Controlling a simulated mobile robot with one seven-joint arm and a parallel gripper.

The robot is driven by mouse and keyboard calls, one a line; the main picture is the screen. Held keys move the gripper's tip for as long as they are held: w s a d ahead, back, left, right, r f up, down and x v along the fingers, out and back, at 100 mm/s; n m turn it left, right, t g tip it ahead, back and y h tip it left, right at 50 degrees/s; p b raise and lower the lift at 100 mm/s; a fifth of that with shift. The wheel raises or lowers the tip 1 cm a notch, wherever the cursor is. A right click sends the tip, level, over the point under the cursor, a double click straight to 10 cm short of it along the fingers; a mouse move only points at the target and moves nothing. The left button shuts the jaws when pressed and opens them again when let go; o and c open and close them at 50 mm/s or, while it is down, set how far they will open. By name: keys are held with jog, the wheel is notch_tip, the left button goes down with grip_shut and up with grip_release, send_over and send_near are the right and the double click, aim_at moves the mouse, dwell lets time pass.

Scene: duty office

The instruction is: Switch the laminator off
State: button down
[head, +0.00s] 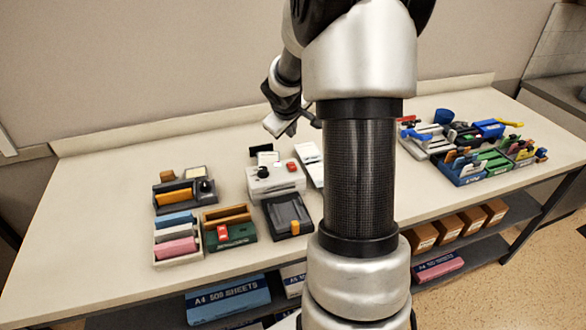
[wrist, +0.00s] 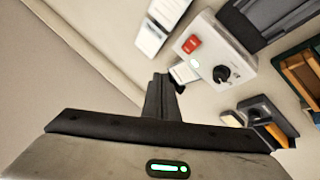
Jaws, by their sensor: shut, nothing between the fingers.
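The laminator, as far as I can tell, is the white box (head: 275,182) in the middle of the left group on the table; it also shows in the wrist view (wrist: 232,47). It has a red switch (wrist: 190,44), a black knob (wrist: 221,73) and a small pale green lamp (wrist: 195,63) that looks lit. I cannot tell the switch's position. My gripper (wrist: 170,80) is shut and empty, above the table behind the laminator and apart from it. In the head view my gripper is small and partly merged with my wrist.
A black tray device (head: 288,214) stands in front of the laminator, with a green box (head: 232,235) to its left. A grey device with a knob (head: 172,198) is further left. A white strip-like item (head: 309,160) lies right of the laminator. Organisers (head: 470,172) fill the right side.

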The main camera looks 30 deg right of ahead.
aim_at(292, 168)
jog(key=f+b, duration=0.2)
jog(key=s+f+b, duration=0.1)
jog(key=f+b, duration=0.4)
jog(key=f, duration=0.1)
jog(key=shift+s+a+f+b, duration=0.15)
jog(key=shift+a+b, duration=0.05)
jog(key=shift+b, duration=0.2)
dwell(1.6)
jog(key=shift+s+f+b, duration=0.1)
jog(key=shift+f+b, duration=0.35)
jog(key=shift+f+b, duration=0.35)
jog(key=shift+b, duration=0.05)
dwell(0.4)
jog(key=shift+r, duration=0.15)
jog(key=shift+r+p, duration=0.65)
jog(key=shift+p, duration=0.15)
jog(key=shift+r, duration=0.1)
jog(key=r+p, duration=0.2)
jog(key=w+r+p, duration=0.1)
jog(key=r+p, duration=0.1)
jog(key=shift+d+r, duration=0.15)
jog(key=shift+r, duration=0.2)
dwell(0.3)
